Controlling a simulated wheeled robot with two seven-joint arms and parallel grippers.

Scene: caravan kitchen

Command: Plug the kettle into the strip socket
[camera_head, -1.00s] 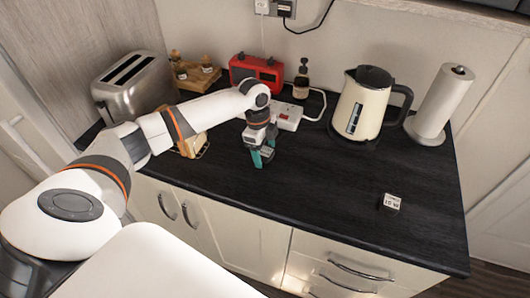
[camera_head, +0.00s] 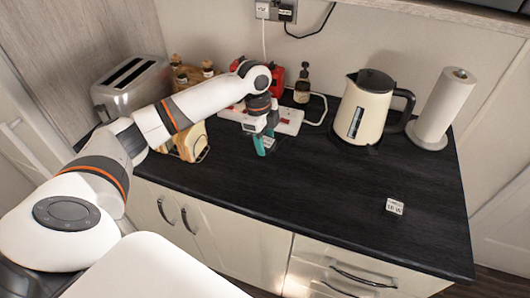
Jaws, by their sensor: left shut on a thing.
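The cream kettle (camera_head: 374,104) with black lid and handle stands upright at the back right of the dark worktop. The white strip socket (camera_head: 290,119) with red switches lies at the back, left of the kettle, partly hidden by my left arm. My left gripper (camera_head: 264,146), with teal fingertips, points down just in front of the strip. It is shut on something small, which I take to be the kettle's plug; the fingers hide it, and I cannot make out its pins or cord. Whether it touches the strip cannot be told. My right gripper is not in view.
A steel toaster (camera_head: 140,88), a rack with bread slices (camera_head: 190,143) and a red radio (camera_head: 277,76) stand left and behind. A dark bottle (camera_head: 302,84) is behind the strip. A paper roll (camera_head: 443,108) stands right. A small white cube (camera_head: 394,207) sits on the clear front right.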

